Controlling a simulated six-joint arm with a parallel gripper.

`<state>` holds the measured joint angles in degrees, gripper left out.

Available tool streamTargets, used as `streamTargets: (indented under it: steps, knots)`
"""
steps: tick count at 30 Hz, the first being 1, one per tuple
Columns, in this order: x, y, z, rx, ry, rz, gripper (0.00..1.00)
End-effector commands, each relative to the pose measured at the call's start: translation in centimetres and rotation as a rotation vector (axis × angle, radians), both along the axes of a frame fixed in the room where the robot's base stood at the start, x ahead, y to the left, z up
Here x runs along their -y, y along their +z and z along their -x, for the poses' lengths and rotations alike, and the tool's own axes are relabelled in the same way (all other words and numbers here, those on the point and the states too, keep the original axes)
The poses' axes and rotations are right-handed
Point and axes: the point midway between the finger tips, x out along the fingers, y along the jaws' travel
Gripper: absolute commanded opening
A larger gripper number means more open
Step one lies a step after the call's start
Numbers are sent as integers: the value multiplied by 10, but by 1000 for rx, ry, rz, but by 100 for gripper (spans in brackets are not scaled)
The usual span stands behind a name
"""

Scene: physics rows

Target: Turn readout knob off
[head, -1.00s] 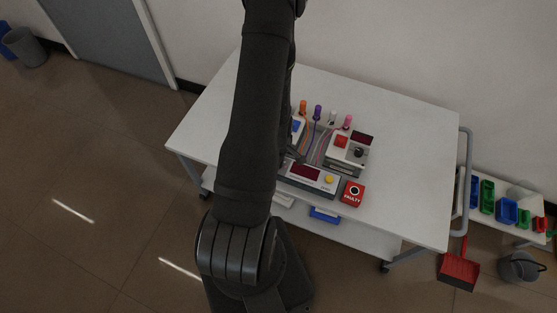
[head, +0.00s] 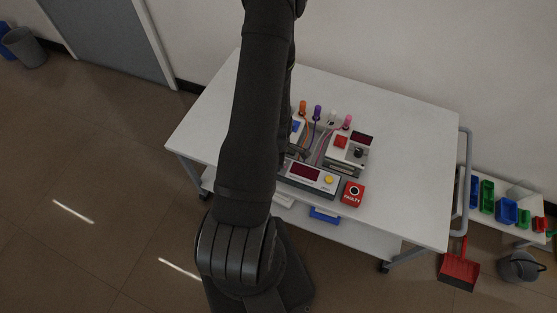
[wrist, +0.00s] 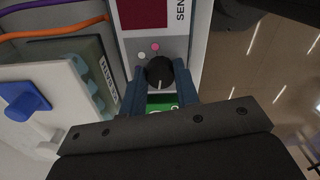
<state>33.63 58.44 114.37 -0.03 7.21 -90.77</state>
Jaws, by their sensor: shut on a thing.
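The readout knob (wrist: 160,71) is round and black with a white pointer mark toward the bottom of the wrist view. It sits on a grey readout panel (wrist: 185,47), below a dark red display (wrist: 143,12). My gripper (wrist: 159,92) has its blue fingers on either side of the knob, shut on it. A green patch with partly hidden lettering shows between the fingers. My arm hides the knob there.
A green-grey box with terminals (wrist: 88,75) and a white block with a blue lever (wrist: 28,108) lie left in the wrist view. A red FAULTY box (head: 354,194) and a box with a red button and black knob (head: 348,152) stand nearby on the white table (head: 410,130).

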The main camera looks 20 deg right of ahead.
Motion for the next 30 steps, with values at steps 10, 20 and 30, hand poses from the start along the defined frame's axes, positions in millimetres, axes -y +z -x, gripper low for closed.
streamTargets:
  steps: [10, 20, 30]
  knots:
    - [0, 0, 0, 1, 0, 1, 50]
    - [1, 13, -1, 3, 0, 2, 50]
    - [1, 62, -1, 4, 0, 3, 50]
